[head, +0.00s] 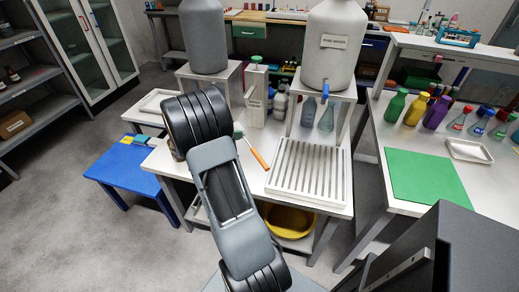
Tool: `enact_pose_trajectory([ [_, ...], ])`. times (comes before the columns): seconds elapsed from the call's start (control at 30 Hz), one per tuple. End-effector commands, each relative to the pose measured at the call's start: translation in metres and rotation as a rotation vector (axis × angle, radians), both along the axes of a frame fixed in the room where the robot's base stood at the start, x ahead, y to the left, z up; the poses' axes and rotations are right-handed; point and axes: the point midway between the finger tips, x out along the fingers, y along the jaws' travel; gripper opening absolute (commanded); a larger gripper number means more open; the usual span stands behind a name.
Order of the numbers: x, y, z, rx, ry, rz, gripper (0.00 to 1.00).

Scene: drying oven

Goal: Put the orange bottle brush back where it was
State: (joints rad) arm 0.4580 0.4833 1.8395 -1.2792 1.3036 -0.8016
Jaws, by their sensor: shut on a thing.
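My arm covers the bench left of the brush. My gripper is hidden behind my arm, so its fingers and any hold on the brush do not show.
Two large grey containers (331,45) stand on raised stands at the back. Glass bottles (307,112) stand under the right one. A blue table (125,170) is at left. A right-hand bench holds a green mat (425,176) and colored bottles (413,110). A yellow basin (289,220) sits below.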

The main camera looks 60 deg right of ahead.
Motion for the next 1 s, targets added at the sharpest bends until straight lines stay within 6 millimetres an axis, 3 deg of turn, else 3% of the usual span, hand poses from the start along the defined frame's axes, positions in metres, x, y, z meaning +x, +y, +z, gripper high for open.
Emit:
enact_pose_trajectory([
  [0.3,0.001,-0.079,-0.036,0.000,0.002,-0.009,0.38],
  [0.4,0.003,-0.093,-0.055,0.001,0.003,-0.005,0.38],
  [0.6,0.004,-0.112,-0.077,0.000,0.001,-0.004,0.38],
  [1.0,0.005,-0.127,-0.097,0.001,0.001,-0.004,0.38],
])
